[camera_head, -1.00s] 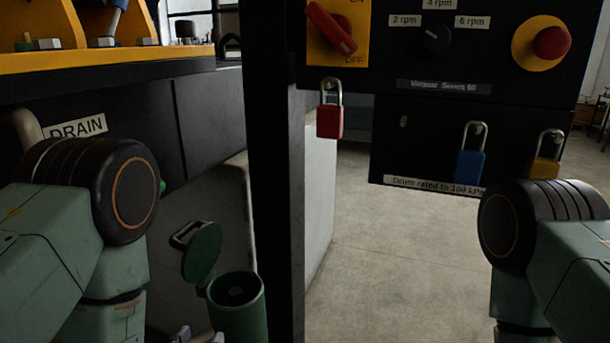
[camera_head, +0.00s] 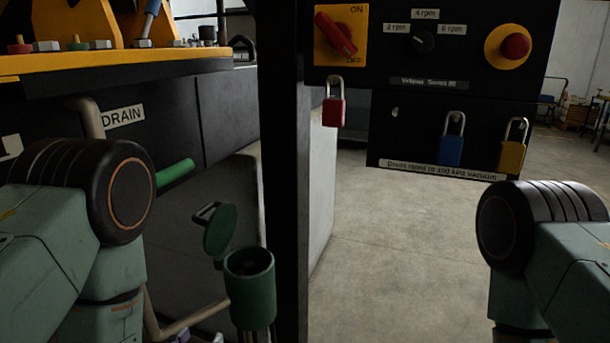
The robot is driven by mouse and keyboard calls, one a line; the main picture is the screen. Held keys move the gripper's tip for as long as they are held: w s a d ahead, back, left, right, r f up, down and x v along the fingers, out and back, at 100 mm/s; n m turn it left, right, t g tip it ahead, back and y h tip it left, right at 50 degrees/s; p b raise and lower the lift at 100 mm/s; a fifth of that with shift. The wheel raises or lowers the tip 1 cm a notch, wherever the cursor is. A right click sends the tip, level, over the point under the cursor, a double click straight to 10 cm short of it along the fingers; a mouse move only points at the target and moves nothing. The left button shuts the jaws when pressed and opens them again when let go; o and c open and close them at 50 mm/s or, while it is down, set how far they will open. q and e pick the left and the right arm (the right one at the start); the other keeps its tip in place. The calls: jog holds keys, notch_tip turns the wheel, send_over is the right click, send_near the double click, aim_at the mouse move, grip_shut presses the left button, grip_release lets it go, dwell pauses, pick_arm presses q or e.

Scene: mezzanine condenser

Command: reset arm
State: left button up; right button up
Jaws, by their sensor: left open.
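My left arm comes in from the left, and its large dark joint stands in front of the machine by the drain pipe. Only a small part of my left gripper (camera_head: 205,338) shows at the bottom edge, below and left of a green cup (camera_head: 250,290) with its lid (camera_head: 220,231) raised. The jaws are open, and most of the gripper is cut off by the frame. My right arm comes in from the right with its joint in front of the floor. My right gripper is out of view.
A black post (camera_head: 284,180) stands mid-view. A control panel (camera_head: 380,75) carries a red switch (camera_head: 335,34), an emergency button (camera_head: 515,46), and red (camera_head: 334,112), blue (camera_head: 451,150) and yellow (camera_head: 512,156) padlocks. A green handle (camera_head: 175,173) sits below the DRAIN label. Floor (camera_head: 400,260) is clear at right.

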pick_arm(q)
jog(key=s+a+f+g+y, duration=0.2)
jog(key=s+f+g, duration=0.7)
jog(key=f, duration=0.4)
jog(key=s+a+f+n+g, duration=0.1)
jog(key=s+f+g, duration=0.1)
jog(key=s, duration=0.7)
jog(key=s+a+f+n+g, duration=0.1)
jog(key=s+f+g, duration=0.2)
jog(key=s, duration=0.5)
jog(key=shift+s+a+f+g, duration=0.15)
jog(key=shift+s+f+g, duration=0.2)
jog(key=shift+g, duration=0.45)
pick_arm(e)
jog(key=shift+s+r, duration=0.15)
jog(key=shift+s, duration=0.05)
pick_arm(q)
jog(key=shift+r, duration=0.1)
